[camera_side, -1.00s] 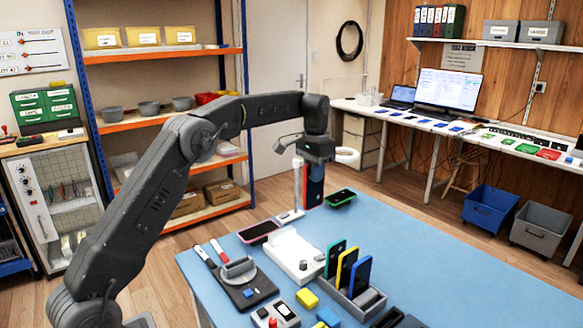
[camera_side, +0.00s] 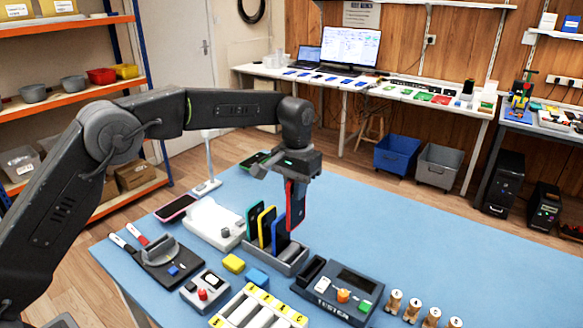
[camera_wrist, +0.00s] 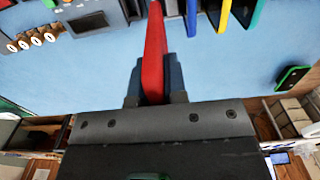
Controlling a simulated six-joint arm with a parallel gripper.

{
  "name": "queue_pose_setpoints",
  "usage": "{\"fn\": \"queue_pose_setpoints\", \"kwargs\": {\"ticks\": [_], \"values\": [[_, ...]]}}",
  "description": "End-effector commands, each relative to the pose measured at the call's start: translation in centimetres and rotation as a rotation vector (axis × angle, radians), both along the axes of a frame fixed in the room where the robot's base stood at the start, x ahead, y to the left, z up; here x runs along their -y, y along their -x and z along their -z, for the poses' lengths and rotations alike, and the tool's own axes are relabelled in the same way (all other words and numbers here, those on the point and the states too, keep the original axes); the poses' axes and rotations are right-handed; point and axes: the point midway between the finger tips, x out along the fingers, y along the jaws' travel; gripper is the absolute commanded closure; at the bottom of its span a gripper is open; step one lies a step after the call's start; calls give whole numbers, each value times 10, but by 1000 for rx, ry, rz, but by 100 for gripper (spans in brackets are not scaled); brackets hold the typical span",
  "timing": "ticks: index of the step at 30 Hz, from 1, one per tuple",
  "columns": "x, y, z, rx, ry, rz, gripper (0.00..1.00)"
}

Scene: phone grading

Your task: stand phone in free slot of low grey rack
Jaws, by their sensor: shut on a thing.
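My gripper (camera_side: 296,180) is shut on a dark phone with a red edge (camera_side: 295,206), which hangs upright below it. The wrist view shows the red phone (camera_wrist: 154,50) between the fingers (camera_wrist: 155,82). The low grey rack (camera_side: 291,266) stands on the blue table. It holds a green phone (camera_side: 253,218), a yellow phone (camera_side: 264,229) and a blue phone (camera_side: 279,236) upright. The held phone is near the rack's right end, beside the blue phone and partly overlapping it in the side view. Whether its lower edge touches the rack cannot be told.
A tester (camera_side: 339,291) stands close to the right of the rack. A white device (camera_side: 212,222) lies behind the rack at left. The table's back right is clear.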

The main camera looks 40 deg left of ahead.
Motion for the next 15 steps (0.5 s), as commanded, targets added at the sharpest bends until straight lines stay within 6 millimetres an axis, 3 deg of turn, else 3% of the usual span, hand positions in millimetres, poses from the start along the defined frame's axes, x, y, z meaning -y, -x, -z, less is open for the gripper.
{"fn": "queue_pose_setpoints", "kwargs": {"ticks": [6,15], "values": [[0,0,44,-1,0,0,100],[0,0,63,2,0,0,100]]}}
